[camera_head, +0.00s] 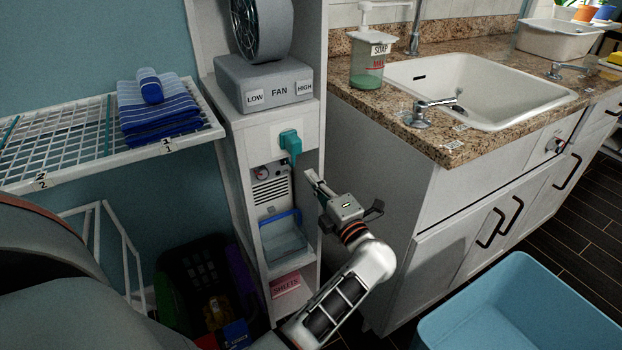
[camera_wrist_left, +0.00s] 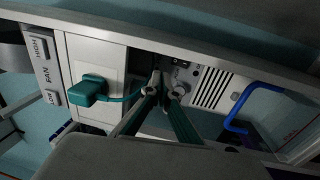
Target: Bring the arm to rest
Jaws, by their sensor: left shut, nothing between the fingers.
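My left arm reaches up from the bottom of the head view. Its gripper (camera_head: 313,178) is shut and empty, in front of the narrow white cabinet, below and right of a teal plug (camera_head: 290,145). In the left wrist view the gripper's fingertips (camera_wrist_left: 162,84) are together, with the teal plug (camera_wrist_left: 88,90) and its cord to their left. The plug sits in a white plate on the cabinet. I cannot tell whether the fingers touch the cord. My right gripper is not in view.
A grey fan base (camera_head: 265,85) stands on the cabinet, with a clear blue-rimmed bin (camera_head: 283,240) lower down. A wire shelf (camera_head: 60,140) with folded blue towels (camera_head: 155,110) is at left. The sink counter (camera_head: 455,150) and a blue tub (camera_head: 520,310) are at right.

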